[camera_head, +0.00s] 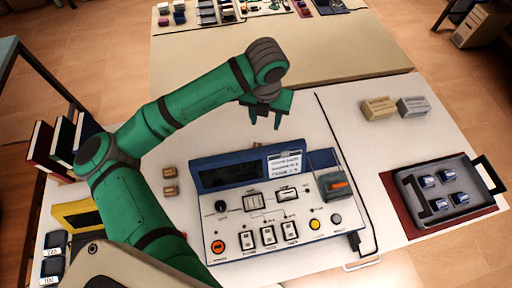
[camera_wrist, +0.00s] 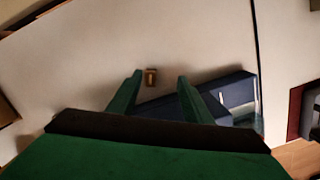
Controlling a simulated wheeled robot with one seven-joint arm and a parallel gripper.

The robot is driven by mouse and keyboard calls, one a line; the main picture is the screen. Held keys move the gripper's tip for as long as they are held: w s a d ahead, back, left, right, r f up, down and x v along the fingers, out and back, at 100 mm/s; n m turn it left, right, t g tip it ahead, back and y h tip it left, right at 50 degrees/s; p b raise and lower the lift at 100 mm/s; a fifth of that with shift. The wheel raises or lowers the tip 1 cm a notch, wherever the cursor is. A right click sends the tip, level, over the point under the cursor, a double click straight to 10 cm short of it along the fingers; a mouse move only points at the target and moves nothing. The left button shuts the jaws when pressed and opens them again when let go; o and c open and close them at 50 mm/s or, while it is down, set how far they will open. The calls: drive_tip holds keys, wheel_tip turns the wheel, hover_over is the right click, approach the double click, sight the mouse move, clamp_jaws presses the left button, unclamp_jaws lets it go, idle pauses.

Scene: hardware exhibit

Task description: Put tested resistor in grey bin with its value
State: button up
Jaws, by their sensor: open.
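My gripper (camera_head: 265,124) is open and empty, raised above the table behind the blue-and-white test console (camera_head: 262,236). The wrist view shows its two fingers (camera_wrist: 158,82) apart, with nothing between them. No resistor can be made out for certain. A grey-green block with an orange bar (camera_head: 338,185) sits at the console's right; I cannot tell if the bar is a resistor. Small dark grey bins with white number labels stand at the lower left; one label seems to read 220 (camera_head: 55,240), another 100 (camera_head: 50,268). My arm may hide more bins.
A grey tray (camera_head: 408,190) with several blue-and-white parts lies on a dark red mat at right. Two blocks (camera_head: 379,108) stand at the back right. Two small brown blocks (camera_head: 170,190) lie left of the console. Books (camera_head: 43,144) stand at left. A cable runs right of the console.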

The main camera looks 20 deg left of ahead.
drive_tip(key=shift+n+g, duration=0.5)
drive_tip(key=shift+g, duration=0.2)
drive_tip(key=s+f, duration=0.1)
drive_tip(key=f, duration=0.1)
drive_tip(key=s+a+f, duration=0.1)
drive_tip(key=f, duration=0.1)
drive_tip(key=s+a+f, duration=0.1)
drive_tip(key=f, duration=0.1)
drive_tip(key=shift+s, duration=0.35)
drive_tip(key=shift+w+d+f, duration=0.1)
drive_tip(key=shift+d+f, duration=0.05)
drive_tip(key=shift+f, duration=1.4)
drive_tip(key=shift+w+d+f, duration=0.1)
drive_tip(key=shift+d+f, duration=0.05)
drive_tip(key=shift+f, duration=1.35)
clamp_jaws()
